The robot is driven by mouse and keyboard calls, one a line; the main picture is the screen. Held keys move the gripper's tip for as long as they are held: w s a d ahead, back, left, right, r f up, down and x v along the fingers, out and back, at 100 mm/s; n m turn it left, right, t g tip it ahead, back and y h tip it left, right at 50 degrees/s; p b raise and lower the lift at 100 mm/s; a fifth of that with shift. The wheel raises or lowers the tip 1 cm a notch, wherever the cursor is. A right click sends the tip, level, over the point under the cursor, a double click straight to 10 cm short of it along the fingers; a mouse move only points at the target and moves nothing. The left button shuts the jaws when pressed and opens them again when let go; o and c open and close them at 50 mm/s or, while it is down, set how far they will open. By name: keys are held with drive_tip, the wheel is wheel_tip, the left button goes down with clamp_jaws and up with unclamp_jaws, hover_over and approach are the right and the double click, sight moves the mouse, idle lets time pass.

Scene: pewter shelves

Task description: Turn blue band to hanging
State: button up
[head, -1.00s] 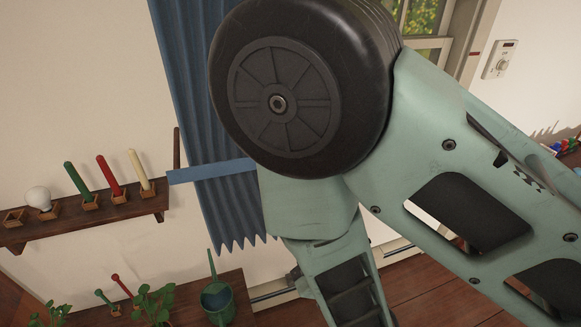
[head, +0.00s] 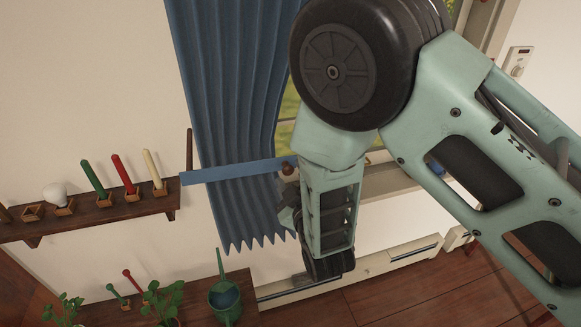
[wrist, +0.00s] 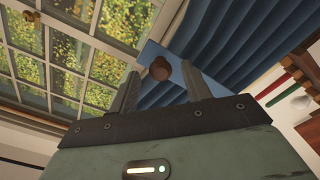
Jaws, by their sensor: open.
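The blue band (head: 230,172) lies nearly level across the blue curtain (head: 232,110) in the head view. A round brown knob (head: 287,168) shows at its right end, by the window. In the wrist view the band (wrist: 152,52) shows beyond my gripper (wrist: 158,73), with the knob (wrist: 160,68) appearing between the two spread fingers. My gripper is open and empty. I cannot tell how much gap is left between the fingers and the knob. In the head view my wrist hangs just right of the curtain and partly hides the fingers.
A wooden wall shelf (head: 95,215) at left carries a white bulb (head: 57,193) and green, red and cream sticks in holders. Below stand a green watering can (head: 225,300) and plants (head: 163,302). The window (wrist: 60,60) is close on the gripper's left in the wrist view.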

drive_tip(key=shift+w+a, duration=0.15)
drive_tip(key=shift+w, duration=0.45)
